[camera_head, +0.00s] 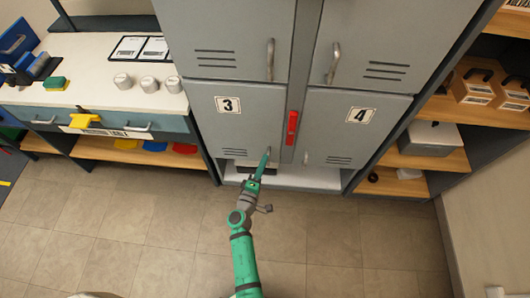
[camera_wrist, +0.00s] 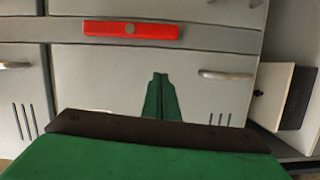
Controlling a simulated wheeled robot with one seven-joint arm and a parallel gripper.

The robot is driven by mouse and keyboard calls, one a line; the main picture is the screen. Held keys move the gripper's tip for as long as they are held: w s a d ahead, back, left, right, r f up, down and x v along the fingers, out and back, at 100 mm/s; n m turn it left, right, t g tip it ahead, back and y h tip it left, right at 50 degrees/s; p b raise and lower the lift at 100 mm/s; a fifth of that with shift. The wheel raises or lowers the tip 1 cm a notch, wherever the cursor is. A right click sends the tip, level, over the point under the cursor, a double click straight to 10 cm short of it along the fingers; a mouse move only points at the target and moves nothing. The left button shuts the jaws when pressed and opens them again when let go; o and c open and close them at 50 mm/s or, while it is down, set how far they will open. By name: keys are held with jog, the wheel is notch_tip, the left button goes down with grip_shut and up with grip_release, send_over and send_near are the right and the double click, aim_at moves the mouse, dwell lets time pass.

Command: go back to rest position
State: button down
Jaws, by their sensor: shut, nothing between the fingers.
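My gripper (camera_head: 262,162) is at the end of the green arm, in front of the lower part of the grey locker door marked 3 (camera_head: 240,120). In the wrist view its two green fingers (camera_wrist: 160,95) lie together, with nothing between them. Grey locker fronts fill the space beyond the fingers. I cannot tell the exact gap between fingertips and door.
A red bar (camera_head: 292,123) is on the post between door 3 and door 4 (camera_head: 352,125); it shows in the wrist view too (camera_wrist: 130,30). A white counter (camera_head: 90,85) with several round pale items stands left, and shelves with boxes (camera_head: 430,139) right. The floor (camera_head: 330,240) is clear.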

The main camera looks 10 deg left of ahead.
jog(key=s+d+f+m+g+y, duration=0.1)
jog(key=s+d+m+g, duration=0.15)
jog(key=s, duration=0.55)
jog(key=s+d+f+m+g, duration=0.1)
jog(key=s+d+f+m, duration=0.15)
jog(key=s, duration=0.55)
jog(key=s+d+m+g+y, duration=0.1)
jog(key=s+d+m, duration=0.15)
jog(key=s, duration=0.45)
jog(key=s+d+r+m+t, duration=0.1)
jog(key=s+d+r+m, duration=0.1)
jog(key=s+r+m, duration=0.2)
jog(key=s+d+r+m+t, duration=0.1)
jog(key=s+d+r+m, duration=0.2)
jog(key=s+r, duration=0.7)
notch_tip(320, 180, up, 8)
jog(key=shift+d+f+m, duration=0.1)
jog(key=shift+d+m, duration=0.25)
jog(key=shift+m, duration=0.4)
jog(key=shift+s, duration=0.2)
